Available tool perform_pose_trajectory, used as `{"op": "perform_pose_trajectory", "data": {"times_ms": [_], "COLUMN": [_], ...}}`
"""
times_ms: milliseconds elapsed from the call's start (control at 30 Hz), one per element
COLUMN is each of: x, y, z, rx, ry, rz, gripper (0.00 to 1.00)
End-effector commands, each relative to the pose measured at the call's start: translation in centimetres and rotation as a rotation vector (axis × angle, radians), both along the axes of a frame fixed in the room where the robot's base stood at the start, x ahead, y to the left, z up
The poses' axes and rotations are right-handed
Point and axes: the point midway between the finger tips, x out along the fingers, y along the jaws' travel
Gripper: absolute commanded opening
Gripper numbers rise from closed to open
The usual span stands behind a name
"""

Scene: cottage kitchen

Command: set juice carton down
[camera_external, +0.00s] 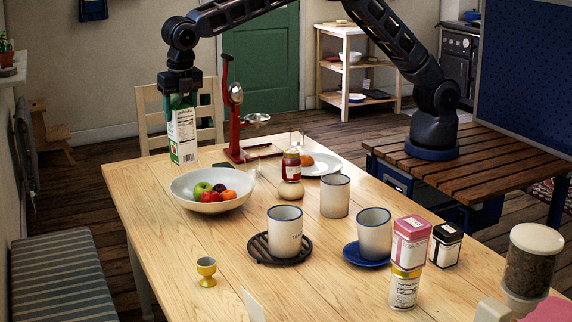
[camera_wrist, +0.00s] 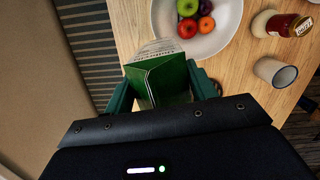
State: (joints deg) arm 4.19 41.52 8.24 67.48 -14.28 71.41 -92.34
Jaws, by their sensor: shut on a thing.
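The juice carton (camera_external: 182,136) is white and green, with printed text and a barcode. My gripper (camera_external: 180,90) is shut on its top, and it hangs upright near the far left end of the wooden table (camera_external: 150,195). I cannot tell whether its base touches the tabletop. In the wrist view the carton's green gabled top (camera_wrist: 160,78) sits between the two green fingers of my gripper (camera_wrist: 163,92), close to the table's edge. Its lower part is mostly hidden there.
A white fruit bowl (camera_external: 180,197) stands just nearer than the carton. A red stand (camera_external: 228,115) is right of it, and a chair (camera_external: 147,118) is behind. A jar (camera_external: 291,166), several mugs and tins fill the right side. The near left tabletop has an egg cup (camera_external: 206,270).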

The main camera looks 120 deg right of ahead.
Motion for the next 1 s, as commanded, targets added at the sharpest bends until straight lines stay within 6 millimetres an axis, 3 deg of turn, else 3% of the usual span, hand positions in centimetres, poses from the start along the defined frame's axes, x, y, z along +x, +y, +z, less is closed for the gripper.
{"op": "perform_pose_trajectory", "data": {"times_ms": [33, 300, 1000], "x": [-0.3, -2.1, -9.8], "y": [-1.8, -9.6, -27.6], "z": [0.1, 0.0, 0.3], "rx": [0.002, 0.005, 0.004], "ry": [0.0, 0.002, -0.002], "rz": [-0.01, -0.045, -0.119], "gripper": [0.0, 0.0, 0.0]}}
